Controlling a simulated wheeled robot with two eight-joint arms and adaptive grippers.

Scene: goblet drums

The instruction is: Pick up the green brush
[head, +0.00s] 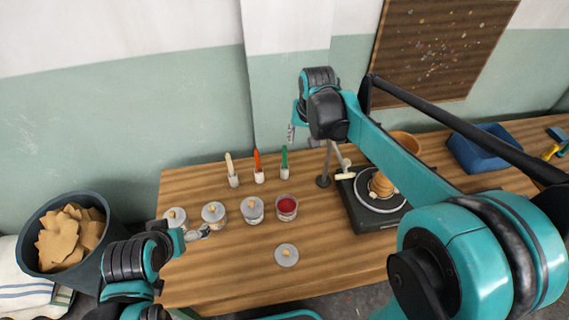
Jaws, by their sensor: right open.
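The green brush (284,158) stands upright, bristles down, on the wooden table. It is the rightmost of three brushes, beside the orange brush (257,162) and the cream brush (231,168). My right gripper (302,140) is open and empty. In the picture it shows just above and to the right of the green brush's handle, apart from it. My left gripper (204,232) is low at the left, by the lidded cans; its jaw opening is unclear.
Several cans stand in front of the brushes; one is open with red paint (287,205). A loose lid (286,255) lies nearer. A turntable with a clay pot (381,184), a lamp-like stand (323,181) and a blue bin (484,150) are to the right. A bucket (40,260) stands left.

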